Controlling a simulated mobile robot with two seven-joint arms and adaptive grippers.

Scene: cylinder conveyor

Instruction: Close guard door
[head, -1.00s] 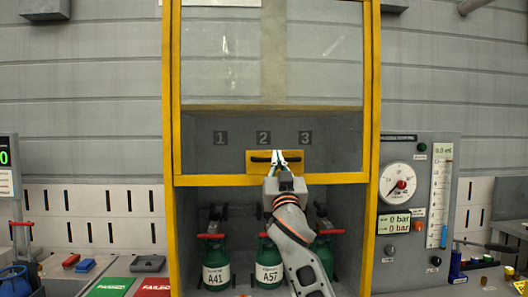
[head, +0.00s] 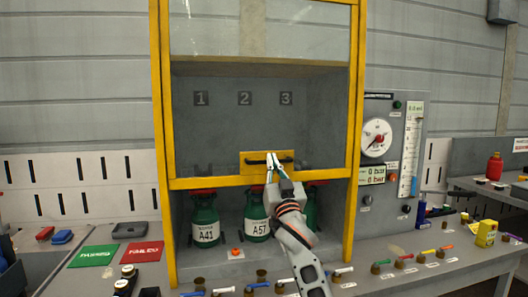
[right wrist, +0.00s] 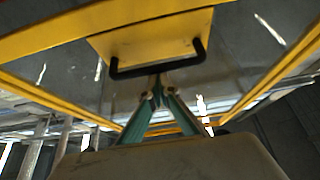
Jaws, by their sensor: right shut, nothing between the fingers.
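The guard door (head: 264,182) is a clear panel in a yellow frame on the cabinet, partly lowered. Its bottom rail is just above the red valve tops of the green cylinders, whose bodies show below it. A yellow plate with a black bar handle (head: 282,160) sits on the bottom rail; the handle also shows in the right wrist view (right wrist: 157,70). My right gripper (head: 270,158) is shut and empty, its fingertips at the handle. In the right wrist view, the fingertips (right wrist: 157,85) meet close by the bar; contact is unclear. My left gripper is out of view.
Green cylinders A41 (head: 205,222) and A57 (head: 256,222) stand inside the cabinet; a third is partly behind my arm. A gauge panel (head: 392,150) stands to the right. Several small coloured-handled valves line the bench front. Green and red mats lie left.

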